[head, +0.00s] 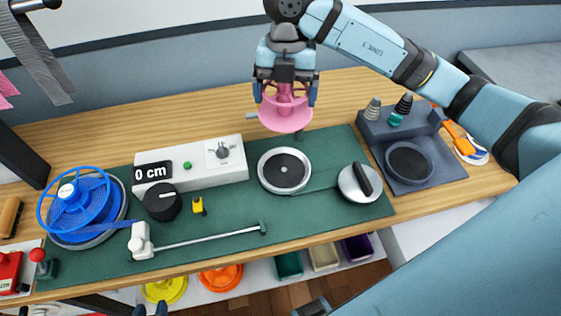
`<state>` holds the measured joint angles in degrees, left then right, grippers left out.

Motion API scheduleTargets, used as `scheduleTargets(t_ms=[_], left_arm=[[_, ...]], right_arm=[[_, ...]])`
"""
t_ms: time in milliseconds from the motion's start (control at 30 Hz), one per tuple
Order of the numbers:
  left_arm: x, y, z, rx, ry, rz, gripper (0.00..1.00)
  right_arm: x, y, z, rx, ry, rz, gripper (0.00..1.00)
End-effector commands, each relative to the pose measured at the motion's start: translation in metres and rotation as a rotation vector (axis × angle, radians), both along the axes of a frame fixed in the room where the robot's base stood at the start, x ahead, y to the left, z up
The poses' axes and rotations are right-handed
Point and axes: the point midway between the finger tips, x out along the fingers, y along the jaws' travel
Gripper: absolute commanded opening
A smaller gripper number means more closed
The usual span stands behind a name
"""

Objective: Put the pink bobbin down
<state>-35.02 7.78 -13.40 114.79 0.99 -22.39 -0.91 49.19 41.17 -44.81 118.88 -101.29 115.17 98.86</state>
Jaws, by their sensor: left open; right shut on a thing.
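The pink bobbin (286,119) hangs from my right gripper (285,92), whose fingers are shut on it from above. Its wide lower flange faces down, and it appears held above the back edge of the green mat (330,148). The round grey plate with a dark centre (285,171) lies on the mat in front of it, apart from it in the picture. My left gripper (151,310) shows only its fingertips at the bottom edge; they are apart and nothing shows between them.
A blue reel (85,203) stands at left, beside a white box reading 0 cm (190,165). A round silver piece with a black handle (360,183) sits right of the plate. A grey stand with cones (409,162) is further right. Wood behind the mat is largely clear.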

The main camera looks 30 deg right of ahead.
Motion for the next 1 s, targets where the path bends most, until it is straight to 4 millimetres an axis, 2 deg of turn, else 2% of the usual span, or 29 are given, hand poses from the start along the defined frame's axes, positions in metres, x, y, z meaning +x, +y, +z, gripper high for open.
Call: scheduleTargets(t_ms=[67, 167, 600, 700, 1000], left_arm=[[0.000, 0.000, -0.001, 0.001, 0.002, -0.001, 0.43], [-0.001, 0.000, -0.004, 0.002, 0.003, -0.001, 0.43], [-0.002, -0.001, -0.017, -0.007, 0.023, 0.003, 0.43], [-0.001, -0.001, -0.017, -0.010, 0.023, 0.005, 0.43], [0.000, -0.002, -0.016, -0.013, 0.020, 0.007, 0.43]], right_arm=[[-0.001, 0.000, -0.002, 0.000, 0.001, -0.038, 0.66], [-0.002, 0.000, -0.015, 0.001, 0.004, -0.056, 0.66], [-0.003, 0.001, -0.129, 0.002, 0.005, -0.055, 0.66], [-0.002, 0.000, -0.145, -0.001, 0.002, -0.055, 0.66], [-0.002, 0.000, -0.169, -0.001, 0.002, -0.054, 0.66]])
